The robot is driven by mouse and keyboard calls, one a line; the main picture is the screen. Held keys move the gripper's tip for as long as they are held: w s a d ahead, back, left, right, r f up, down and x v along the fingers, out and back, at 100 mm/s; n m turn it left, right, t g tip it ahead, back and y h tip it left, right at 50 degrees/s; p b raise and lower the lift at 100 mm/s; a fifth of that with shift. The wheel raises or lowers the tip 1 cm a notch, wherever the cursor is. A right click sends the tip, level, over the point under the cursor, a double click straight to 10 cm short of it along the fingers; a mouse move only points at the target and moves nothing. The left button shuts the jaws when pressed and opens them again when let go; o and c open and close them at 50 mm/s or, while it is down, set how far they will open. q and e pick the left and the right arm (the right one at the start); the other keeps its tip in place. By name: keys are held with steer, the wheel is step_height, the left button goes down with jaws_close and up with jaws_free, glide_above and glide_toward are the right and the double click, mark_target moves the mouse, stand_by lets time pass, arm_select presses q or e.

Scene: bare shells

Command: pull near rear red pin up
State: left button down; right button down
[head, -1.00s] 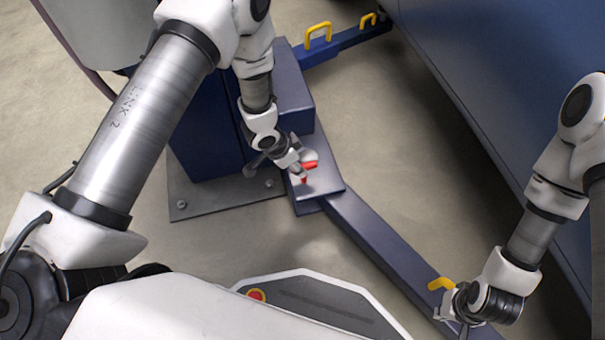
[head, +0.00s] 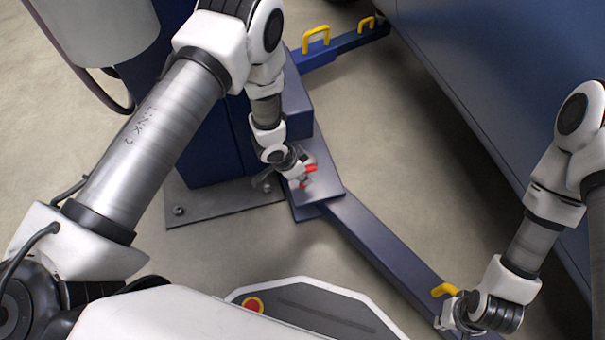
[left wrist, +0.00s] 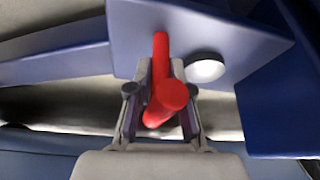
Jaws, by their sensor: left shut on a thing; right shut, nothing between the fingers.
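The red pin (head: 311,168) stands at the blue plate (head: 325,190) where the lift arm joins the column base. In the left wrist view the red pin (left wrist: 168,95) has a rounded bar and a stem, and lies between both fingers. My left gripper (head: 301,178) is shut on it; the fingers (left wrist: 161,72) flank it on both sides. The gripper covers part of the pin, and I cannot tell how far it sits in its hole. My right gripper (head: 450,312) is shut and empty, close beside a yellow handle (head: 445,289) on the near lift arm.
The blue column (head: 205,135) rises left of the plate, on a grey bolted base (head: 225,197). Another blue arm with yellow handles (head: 316,38) is at the back. A large blue body (head: 500,110) fills the right. A white round knob (left wrist: 204,67) sits beside the pin.

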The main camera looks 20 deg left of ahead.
arm_select(q)
step_height(320, 180, up, 4)
steer(key=p, duration=0.3)
steer(key=shift+f, duration=0.25)
steer(key=c, duration=1.1)
jaws_free()
steer(key=shift+r, duration=0.15)
steer(key=v, duration=1.2)
